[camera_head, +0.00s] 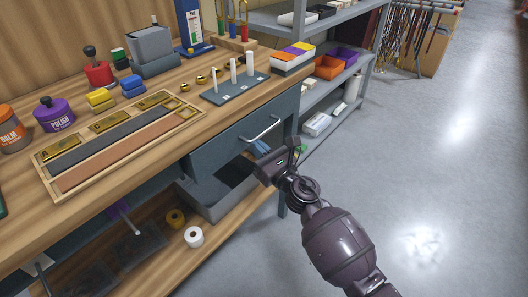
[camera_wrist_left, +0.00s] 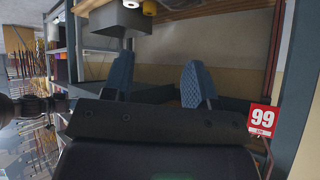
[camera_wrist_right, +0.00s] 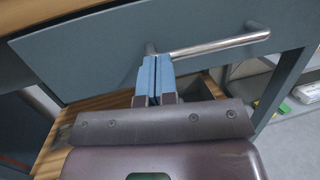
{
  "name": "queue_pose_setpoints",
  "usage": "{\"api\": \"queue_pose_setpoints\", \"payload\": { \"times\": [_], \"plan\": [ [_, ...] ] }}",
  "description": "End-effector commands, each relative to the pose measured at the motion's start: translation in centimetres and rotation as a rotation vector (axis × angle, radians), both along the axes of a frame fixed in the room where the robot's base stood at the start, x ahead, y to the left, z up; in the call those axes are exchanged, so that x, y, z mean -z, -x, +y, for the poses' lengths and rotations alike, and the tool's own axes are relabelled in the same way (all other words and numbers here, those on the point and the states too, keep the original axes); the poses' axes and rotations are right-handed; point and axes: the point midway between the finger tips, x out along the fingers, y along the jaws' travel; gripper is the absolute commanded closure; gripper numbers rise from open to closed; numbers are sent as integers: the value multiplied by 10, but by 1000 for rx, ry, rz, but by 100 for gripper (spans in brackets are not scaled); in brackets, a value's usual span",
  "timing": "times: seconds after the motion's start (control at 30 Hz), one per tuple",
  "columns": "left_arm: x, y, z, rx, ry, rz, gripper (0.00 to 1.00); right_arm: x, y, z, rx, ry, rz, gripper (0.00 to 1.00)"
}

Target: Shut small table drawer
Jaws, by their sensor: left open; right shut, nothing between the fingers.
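The small table drawer has a blue-grey front (camera_head: 225,143) under the wooden bench top and a silver bar handle (camera_head: 262,131). I cannot tell how far it stands out. The right wrist view shows the drawer front (camera_wrist_right: 100,50) close up, with its handle (camera_wrist_right: 215,46). My right gripper (camera_head: 261,148) is shut and empty in front of the drawer, just below the handle. Its blue fingertips (camera_wrist_right: 154,62) appear by the handle's left end; contact is unclear. My left gripper (camera_wrist_left: 158,78) is open and empty, away from the drawer and outside the head view.
The bench top (camera_head: 225,113) carries a wooden tray (camera_head: 188,104), tins and a peg board (camera_head: 236,89). A grey bin (camera_head: 202,202) and tape rolls sit on the shelf below. A metal rack (camera_head: 366,75) stands behind. The floor (camera_head: 440,180) at right is clear.

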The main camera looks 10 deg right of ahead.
Motion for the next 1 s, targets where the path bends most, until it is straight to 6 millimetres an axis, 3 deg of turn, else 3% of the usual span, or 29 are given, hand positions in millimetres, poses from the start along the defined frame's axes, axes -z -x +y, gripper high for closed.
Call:
{"api": "queue_pose_setpoints", "payload": {
  "times": [0.4,1.0],
  "plan": [
    [-4,-4,-3,12,-5,-17,47,0,-19,15,0,-1,0,100],
    [-1,-3,-3,13,-7,-10,47,-3,-21,14,-1,-2,-5,100]
  ]
}}
